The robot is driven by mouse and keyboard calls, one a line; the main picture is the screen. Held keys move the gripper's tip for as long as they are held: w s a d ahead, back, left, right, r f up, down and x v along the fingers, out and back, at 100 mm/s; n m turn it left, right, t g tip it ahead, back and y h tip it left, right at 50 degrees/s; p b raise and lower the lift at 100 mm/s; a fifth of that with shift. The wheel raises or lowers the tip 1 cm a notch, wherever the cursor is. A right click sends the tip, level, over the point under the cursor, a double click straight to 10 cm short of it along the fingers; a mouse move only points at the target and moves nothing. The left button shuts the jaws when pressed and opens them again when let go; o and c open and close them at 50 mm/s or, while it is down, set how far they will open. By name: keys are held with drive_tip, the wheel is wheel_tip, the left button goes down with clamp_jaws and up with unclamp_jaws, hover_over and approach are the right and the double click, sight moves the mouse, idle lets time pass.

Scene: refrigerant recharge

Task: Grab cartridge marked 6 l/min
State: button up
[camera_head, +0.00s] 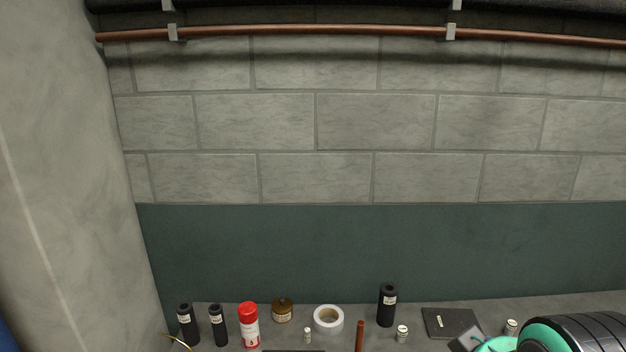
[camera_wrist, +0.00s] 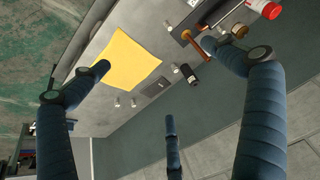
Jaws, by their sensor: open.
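Black labelled cylinders stand on the bench in the head view: two at the left, one (camera_head: 187,327) beside another (camera_head: 218,327), and a third (camera_head: 387,308) right of the middle. Small pale labelled cylinders (camera_head: 402,334) stand there too, one left of the copper tube (camera_head: 308,335) and one at the right (camera_head: 511,327). I cannot read any label, so I cannot tell which is 6 l/min. In the wrist view my gripper (camera_wrist: 155,75) has blue fingers spread wide, open and empty. A black cylinder (camera_wrist: 190,76) shows beyond them, apart from the fingers.
A red-capped can (camera_head: 249,326), brown jar (camera_head: 282,311), white tape roll (camera_head: 328,319), copper tube (camera_head: 359,336) and dark flat item (camera_head: 451,322) share the bench. A yellow sheet (camera_wrist: 128,58) lies left in the wrist view. A block wall (camera_head: 320,120) rises behind.

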drive_tip(key=shift+s+a+f, duration=0.15)
drive_tip(key=shift+s+f, duration=0.3)
drive_tip(key=shift+s, duration=0.05)
